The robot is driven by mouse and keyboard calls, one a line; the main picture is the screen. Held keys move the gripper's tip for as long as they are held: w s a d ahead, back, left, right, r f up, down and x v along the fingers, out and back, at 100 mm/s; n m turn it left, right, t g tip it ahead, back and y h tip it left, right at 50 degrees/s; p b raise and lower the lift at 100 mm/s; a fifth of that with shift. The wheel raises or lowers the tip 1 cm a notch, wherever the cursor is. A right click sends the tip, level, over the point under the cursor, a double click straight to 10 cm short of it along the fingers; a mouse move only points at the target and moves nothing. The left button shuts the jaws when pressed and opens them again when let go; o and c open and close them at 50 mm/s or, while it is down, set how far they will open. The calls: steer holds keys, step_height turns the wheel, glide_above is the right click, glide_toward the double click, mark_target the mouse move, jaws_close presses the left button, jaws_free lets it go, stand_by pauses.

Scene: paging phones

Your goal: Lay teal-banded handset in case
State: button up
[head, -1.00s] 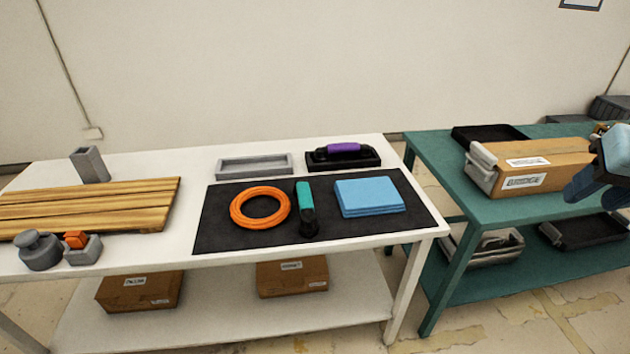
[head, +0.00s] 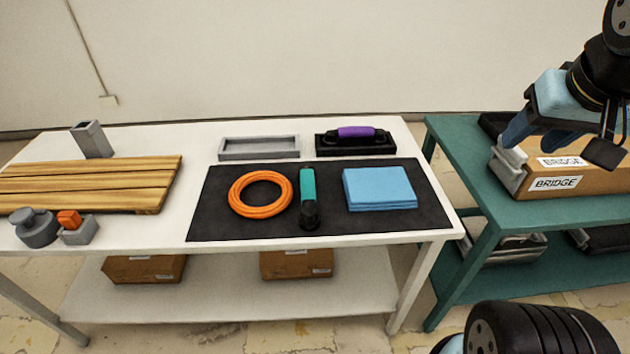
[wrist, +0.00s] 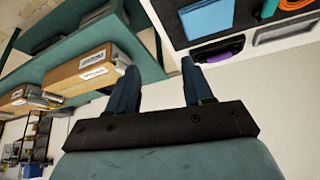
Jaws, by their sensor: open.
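The teal-banded handset (head: 308,189), black at its near end, lies on the dark mat (head: 222,215) on the white table. It partly shows at the top edge of the wrist view (wrist: 268,9). An open grey case (head: 228,154) stands empty behind the mat. A black case (head: 327,151) beside it holds a purple-banded handset (head: 356,132). My gripper (head: 530,138) is open and empty, above the teal table at the right, far from the teal-banded handset. Its two blue fingers stand apart in the wrist view (wrist: 157,78).
An orange ring (head: 238,205) and blue folded cloths (head: 380,188) flank the teal-banded handset. A wooden board (head: 90,183), grey block and grey weight (head: 38,229) stand at left. A cardboard box (head: 590,180) labelled BRIDGE sits below my gripper on the teal table (head: 470,170).

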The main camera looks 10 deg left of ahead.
steer(key=shift+o, duration=0.7)
steer(key=shift+w+a, duration=0.1)
steer(key=shift+w, duration=0.1)
steer(key=shift+o, duration=0.7)
steer(key=w+a+f+g+y, duration=0.1)
steer(key=w+a+f+y, duration=0.1)
steer(key=w+a, duration=0.3)
steer(key=shift+w+a+f+n, duration=0.3)
steer(key=shift+w+f, duration=0.2)
steer(key=shift+w, duration=0.35)
steer(key=n, duration=0.2)
glide_toward(308, 183)
steer(key=shift+h, duration=0.5)
steer(key=shift+w+a+x, duration=0.1)
steer(key=shift+a+x, duration=0.05)
steer(key=shift+x, duration=0.85)
steer(key=shift+w+a+x, duration=0.15)
steer(key=shift+x, duration=3.9)
steer(key=shift+s+a+f, duration=0.15)
steer(key=shift+f, duration=0.15)
